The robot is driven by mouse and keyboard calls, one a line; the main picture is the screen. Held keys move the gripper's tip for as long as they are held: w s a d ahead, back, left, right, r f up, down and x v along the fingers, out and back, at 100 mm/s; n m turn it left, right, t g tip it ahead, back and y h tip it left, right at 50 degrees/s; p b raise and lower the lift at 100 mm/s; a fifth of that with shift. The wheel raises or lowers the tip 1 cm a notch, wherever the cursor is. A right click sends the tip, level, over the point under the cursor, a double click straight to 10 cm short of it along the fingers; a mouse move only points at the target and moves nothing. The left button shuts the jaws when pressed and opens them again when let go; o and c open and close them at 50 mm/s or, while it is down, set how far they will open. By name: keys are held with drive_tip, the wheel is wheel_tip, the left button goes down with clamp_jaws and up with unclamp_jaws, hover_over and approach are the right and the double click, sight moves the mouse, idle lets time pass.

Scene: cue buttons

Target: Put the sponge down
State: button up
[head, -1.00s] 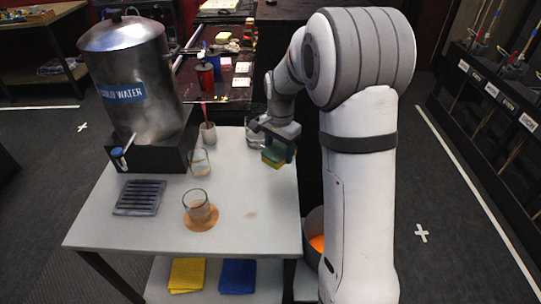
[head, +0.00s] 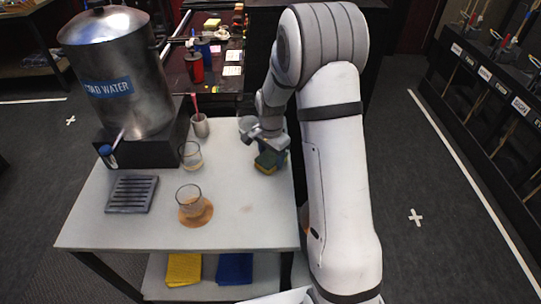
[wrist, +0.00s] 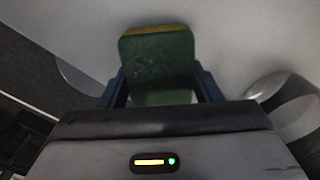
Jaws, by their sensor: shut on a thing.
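The sponge (head: 266,164), green with a yellow layer, is held at the right side of the white table (head: 240,215). In the wrist view the sponge (wrist: 158,68) sits between the two dark blue fingers of my gripper (wrist: 160,92), green face toward the camera and yellow edge at the far end. My gripper (head: 270,150) is shut on it from above in the head view. The sponge is at or just above the tabletop; I cannot tell whether it touches.
A metal water dispenser (head: 122,75), a cup with a red stick (head: 200,126) and a slatted drip tray (head: 132,194) are to the left. A clear jar (head: 248,128) is close behind my gripper. The front right tabletop is clear.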

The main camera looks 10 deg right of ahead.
sight(271, 157)
drive_tip(key=shift+s+r, duration=0.1)
drive_tip(key=o, duration=0.9)
drive_tip(key=shift+o, duration=0.2)
wheel_tip(271, 157, up, 12)
drive_tip(key=s+r+n+t, duration=0.1)
drive_tip(key=s+r+n, duration=0.1)
drive_tip(key=s, duration=0.6)
drive_tip(key=s+r+n+t, duration=0.1)
drive_tip(key=s+r+n, duration=0.1)
drive_tip(key=s+n, duration=0.3)
drive_tip(key=s+r+n, duration=0.2)
drive_tip(key=s+n, duration=0.2)
drive_tip(key=s, duration=0.8)
drive_tip(key=shift+s+r+t, duration=0.4)
